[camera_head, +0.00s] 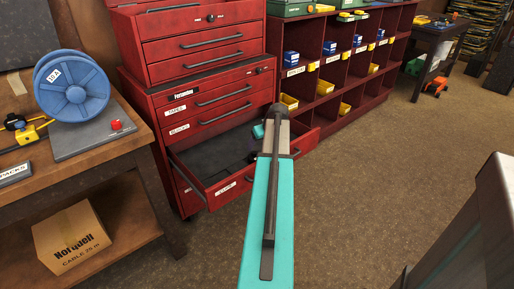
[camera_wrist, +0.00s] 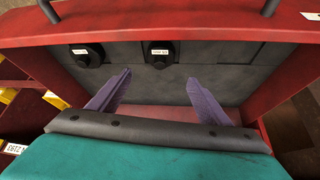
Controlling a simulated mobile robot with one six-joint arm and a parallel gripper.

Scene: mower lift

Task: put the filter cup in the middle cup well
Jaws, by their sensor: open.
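My gripper (camera_wrist: 158,78) is open, its two purple-grey fingers spread and nothing between them. In the wrist view it reaches over an open red drawer (camera_wrist: 22,62) with a dark grey lining. Two small round black objects with white labels sit along the drawer's far side: a left one (camera_wrist: 84,58) and a middle one (camera_wrist: 157,57). They lie beyond my fingertips, apart from them. Their labels are too small to read, so I cannot tell whether either is the filter cup. I cannot make out a middle cup well. In the head view my arm hides part of the drawer (camera_head: 240,184).
A red tool cabinet (camera_head: 205,75) stands behind the drawer. A workbench (camera_head: 110,135) with a blue reel (camera_head: 72,85) is at left. Red shelving (camera_head: 335,75) with small bins is at right. The brown floor (camera_head: 375,150) is open at right; a grey metal edge (camera_head: 480,230) stands in the foreground.

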